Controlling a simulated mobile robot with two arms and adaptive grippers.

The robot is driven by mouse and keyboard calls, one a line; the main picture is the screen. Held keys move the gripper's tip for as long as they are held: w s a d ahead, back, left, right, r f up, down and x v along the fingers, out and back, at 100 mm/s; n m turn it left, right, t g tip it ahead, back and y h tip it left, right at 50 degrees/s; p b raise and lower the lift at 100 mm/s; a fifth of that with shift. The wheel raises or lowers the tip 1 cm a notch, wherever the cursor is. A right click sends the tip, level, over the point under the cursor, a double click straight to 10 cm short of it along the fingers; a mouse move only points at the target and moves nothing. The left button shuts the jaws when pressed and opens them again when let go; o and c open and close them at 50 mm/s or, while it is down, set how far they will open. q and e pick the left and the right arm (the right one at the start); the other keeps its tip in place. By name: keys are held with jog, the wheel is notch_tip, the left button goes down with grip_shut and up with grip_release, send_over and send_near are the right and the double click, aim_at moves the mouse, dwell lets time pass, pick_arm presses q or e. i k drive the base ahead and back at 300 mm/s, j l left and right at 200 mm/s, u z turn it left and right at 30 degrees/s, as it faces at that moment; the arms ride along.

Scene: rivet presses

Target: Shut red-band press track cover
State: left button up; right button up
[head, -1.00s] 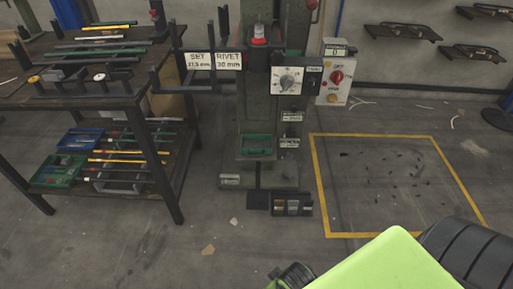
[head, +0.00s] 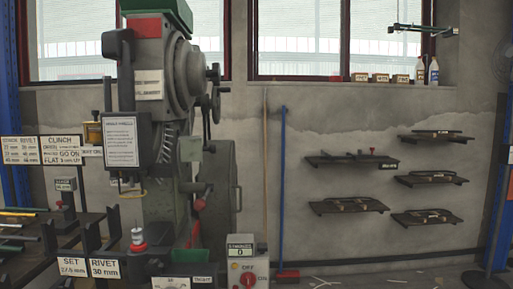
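The press (head: 160,130) stands left of centre, grey-green, with a red band (head: 148,27) across the upper front of its head. A green hopper-like part (head: 172,10) tops it, cut by the picture's upper edge. A dark upright bar (head: 112,70) runs down the head's left front to a placard (head: 121,141). I cannot tell which part is the track cover, or whether it is open. A red-and-white piece (head: 138,240) stands below the head. Neither of my grippers is in view.
SET and RIVET signs (head: 88,267) and a dark rack lie at left. A control box (head: 247,265) with a red knob stands at the press's lower right. A blue pole (head: 283,190) leans on the wall. Several wall shelves (head: 350,160) hang right.

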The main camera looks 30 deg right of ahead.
aim_at(191, 149)
jog(key=l, duration=1.45)
jog(key=k, duration=0.05)
